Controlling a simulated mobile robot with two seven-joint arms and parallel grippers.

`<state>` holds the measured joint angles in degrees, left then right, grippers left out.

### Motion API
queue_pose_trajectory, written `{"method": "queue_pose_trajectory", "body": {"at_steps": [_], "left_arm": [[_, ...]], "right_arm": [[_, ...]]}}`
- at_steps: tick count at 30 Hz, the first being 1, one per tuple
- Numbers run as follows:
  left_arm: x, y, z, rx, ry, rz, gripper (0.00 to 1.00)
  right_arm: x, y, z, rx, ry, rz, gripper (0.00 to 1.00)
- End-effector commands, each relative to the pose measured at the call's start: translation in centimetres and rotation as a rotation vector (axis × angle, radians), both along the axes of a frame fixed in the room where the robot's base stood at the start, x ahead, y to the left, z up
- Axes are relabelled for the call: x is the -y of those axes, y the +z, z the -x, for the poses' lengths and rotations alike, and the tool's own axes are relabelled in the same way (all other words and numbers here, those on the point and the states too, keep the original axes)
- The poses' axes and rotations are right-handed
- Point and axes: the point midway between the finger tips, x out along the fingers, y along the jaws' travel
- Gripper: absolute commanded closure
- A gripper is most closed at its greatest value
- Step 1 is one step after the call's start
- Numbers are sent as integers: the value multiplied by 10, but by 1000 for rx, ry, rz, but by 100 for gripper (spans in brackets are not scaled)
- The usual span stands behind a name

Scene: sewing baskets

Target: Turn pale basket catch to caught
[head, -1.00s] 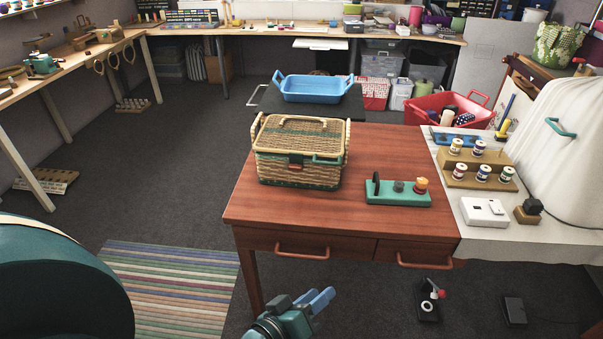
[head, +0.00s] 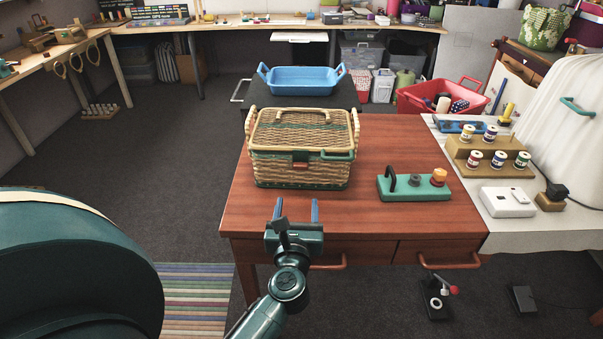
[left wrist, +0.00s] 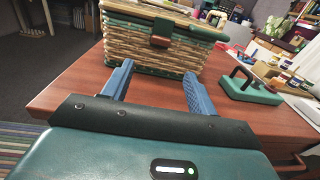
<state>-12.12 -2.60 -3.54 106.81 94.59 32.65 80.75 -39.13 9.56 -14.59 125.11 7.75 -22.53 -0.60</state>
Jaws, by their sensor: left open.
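The pale wicker basket (head: 290,168) stands upright on the red-brown table with its lid down. Its catch (head: 300,160) is a small red-brown piece at the front middle of the green rim; the catch also shows in the left wrist view (left wrist: 161,34). I cannot tell whether the catch is caught. My left gripper (head: 297,212) is open and empty above the table's front edge, in front of the basket and apart from it. In the left wrist view its blue fingers (left wrist: 158,84) point toward the basket's front. My right gripper is not in view.
A green block with a black handle and knobs (head: 414,187) lies right of the basket. A blue tray (head: 301,86) stands behind it. Spool racks (head: 470,168) and a white box (head: 507,201) are at the right. The tabletop (head: 370,225) before the basket is clear.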

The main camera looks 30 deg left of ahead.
Motion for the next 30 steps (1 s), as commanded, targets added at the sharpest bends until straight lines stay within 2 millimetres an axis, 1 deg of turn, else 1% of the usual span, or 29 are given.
{"method": "queue_pose_trajectory", "body": {"at_steps": [2,6,12,15,18,21,30], "left_arm": [[-7,3,-13,2,-1,-6,42],[-22,4,-39,2,0,-8,42],[-42,2,-74,1,-2,-8,42],[-49,1,-87,0,-2,-8,42],[-55,1,-97,-1,-3,-8,42],[-57,1,-102,-1,-3,-6,42],[-59,1,-104,-1,-3,-6,42]], "right_arm": [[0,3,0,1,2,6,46],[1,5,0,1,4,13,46],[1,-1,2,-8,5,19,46],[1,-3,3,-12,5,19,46],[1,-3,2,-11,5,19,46],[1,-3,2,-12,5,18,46],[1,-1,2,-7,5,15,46]]}}
